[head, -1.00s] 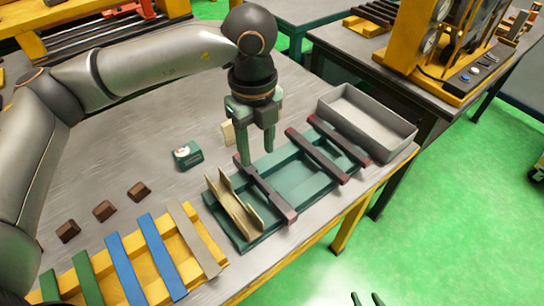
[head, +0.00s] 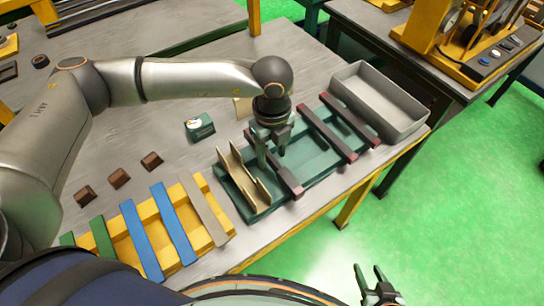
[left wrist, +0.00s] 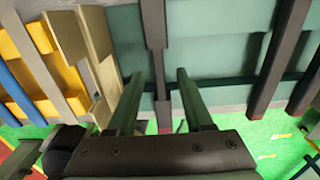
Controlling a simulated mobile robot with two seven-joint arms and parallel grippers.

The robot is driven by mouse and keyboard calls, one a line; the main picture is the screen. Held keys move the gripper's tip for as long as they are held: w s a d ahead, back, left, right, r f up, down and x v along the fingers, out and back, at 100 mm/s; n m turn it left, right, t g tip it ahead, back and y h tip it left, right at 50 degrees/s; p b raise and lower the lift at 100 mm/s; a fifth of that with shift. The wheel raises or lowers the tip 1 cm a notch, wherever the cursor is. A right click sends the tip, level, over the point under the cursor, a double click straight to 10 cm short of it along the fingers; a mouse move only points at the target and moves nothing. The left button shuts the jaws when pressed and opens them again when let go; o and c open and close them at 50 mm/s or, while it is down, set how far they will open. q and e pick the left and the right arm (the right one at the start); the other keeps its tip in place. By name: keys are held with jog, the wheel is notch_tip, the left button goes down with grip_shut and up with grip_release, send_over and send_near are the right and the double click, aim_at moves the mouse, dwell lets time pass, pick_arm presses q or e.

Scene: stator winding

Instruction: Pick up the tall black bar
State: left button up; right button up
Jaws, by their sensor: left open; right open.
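Several dark bars with reddish ends lie across a green tray (head: 318,163) in the head view. The leftmost dark bar (head: 288,178) is under my left gripper (head: 271,157). In the left wrist view this dark bar (left wrist: 155,25) runs up the middle, between the two open fingers of my left gripper (left wrist: 160,74); I see no clear contact. Two other dark bars (head: 327,134) (head: 350,120) lie further right on the tray. Which bar is the tall one I cannot tell. My right gripper (head: 368,268) is open and empty at the bottom, over the floor.
A tan channel-shaped piece (head: 236,170) stands on the tray's left end, close to my left gripper. A grey bin (head: 420,128) is at the right. A yellow rack (head: 205,215) with coloured strips, a small green box (head: 199,127) and brown blocks (head: 119,179) are to the left.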

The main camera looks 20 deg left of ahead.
pick_arm(q)
jog(key=shift+f, duration=0.45)
grip_shut()
dwell(1.1)
